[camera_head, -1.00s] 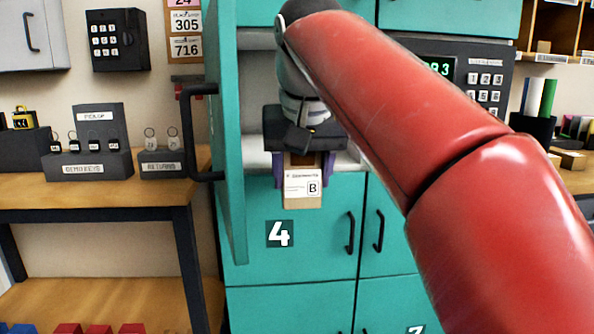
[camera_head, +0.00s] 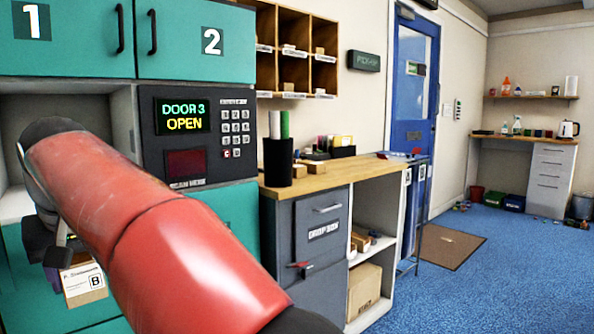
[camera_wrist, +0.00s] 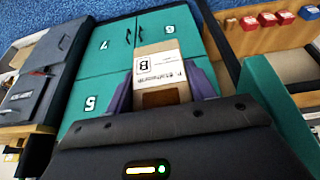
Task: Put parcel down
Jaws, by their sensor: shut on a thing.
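The parcel (camera_head: 84,282) is a small brown carton with a white label marked B. It shows at the lower left in the head view and in the middle of the wrist view (camera_wrist: 160,72). My gripper (camera_head: 66,270) is shut on it, with purple fingers on both sides of the carton in the wrist view (camera_wrist: 160,95). The parcel is held in front of the teal locker doors. The open compartment (camera_head: 55,105) is at the left, and its keypad panel (camera_head: 195,130) reads "DOOR 3 OPEN". My red arm hides part of the compartment.
Below are a grey drop box (camera_head: 322,228) and a shelf with a carton (camera_head: 364,290). Blue floor (camera_head: 480,285) lies open at the right, with a brown mat (camera_head: 445,246).

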